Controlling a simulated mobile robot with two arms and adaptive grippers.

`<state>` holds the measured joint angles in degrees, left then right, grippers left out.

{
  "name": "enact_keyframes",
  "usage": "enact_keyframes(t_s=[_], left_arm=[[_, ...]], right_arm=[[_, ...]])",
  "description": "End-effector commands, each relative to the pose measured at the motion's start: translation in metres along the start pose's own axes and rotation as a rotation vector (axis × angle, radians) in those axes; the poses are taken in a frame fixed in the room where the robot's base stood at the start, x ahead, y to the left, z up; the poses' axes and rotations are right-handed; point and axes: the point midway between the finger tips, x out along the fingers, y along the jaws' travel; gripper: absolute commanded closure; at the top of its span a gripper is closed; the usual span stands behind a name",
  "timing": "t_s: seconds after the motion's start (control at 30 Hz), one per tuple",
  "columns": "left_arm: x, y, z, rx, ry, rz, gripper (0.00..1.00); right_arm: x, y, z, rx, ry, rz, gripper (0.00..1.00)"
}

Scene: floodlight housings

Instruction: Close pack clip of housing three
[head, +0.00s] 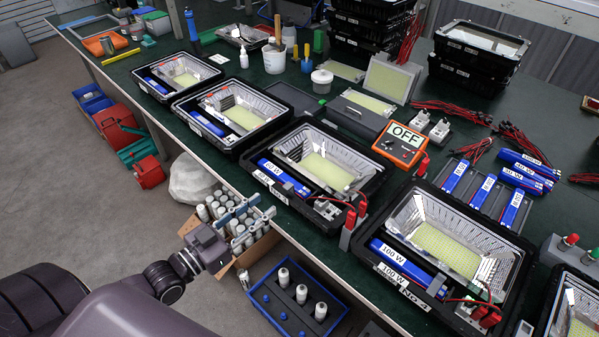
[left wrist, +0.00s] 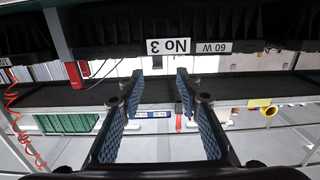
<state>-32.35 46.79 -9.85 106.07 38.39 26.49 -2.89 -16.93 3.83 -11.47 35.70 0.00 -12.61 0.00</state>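Housing three (head: 372,192) is a black open tray with a reflector and yellow LED panel, third along the bench's front edge. Its blue pack (head: 284,179) lies along the near side. A grey clip-like part (head: 327,210) shows by the pack's right end; whether it is open or closed I cannot tell. In the left wrist view, the upside-down "No 3" plate (left wrist: 168,46) and "60 W" label (left wrist: 214,47) are on the housing's front. My left gripper (head: 264,205) is open and empty, below and in front of the housing; its fingers (left wrist: 158,88) are apart in the wrist view.
Housing No 4 (head: 517,252) stands right of it, another housing (head: 181,105) left. Red connectors (head: 348,228) stand at housing three's right corner. Below the bench edge are a box of white cylinders (head: 255,252) and a blue tray (head: 262,321).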

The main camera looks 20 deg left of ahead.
Motion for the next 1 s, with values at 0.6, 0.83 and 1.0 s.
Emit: enact_keyframes(t_s=[0.6,0.83,1.0], left_arm=[[0.066,0.0,-0.003,0.0,0.005,0.001,0.68],[0.077,0.001,-0.002,-0.001,0.003,0.001,0.68],[0.078,0.001,-0.001,-0.001,0.002,0.002,0.68]], right_arm=[[-0.005,0.016,0.013,-0.007,-0.019,0.017,0.6],[-0.005,0.01,0.006,-0.004,-0.008,0.011,0.6],[-0.005,0.003,0.004,-0.001,-0.006,0.004,0.6]])
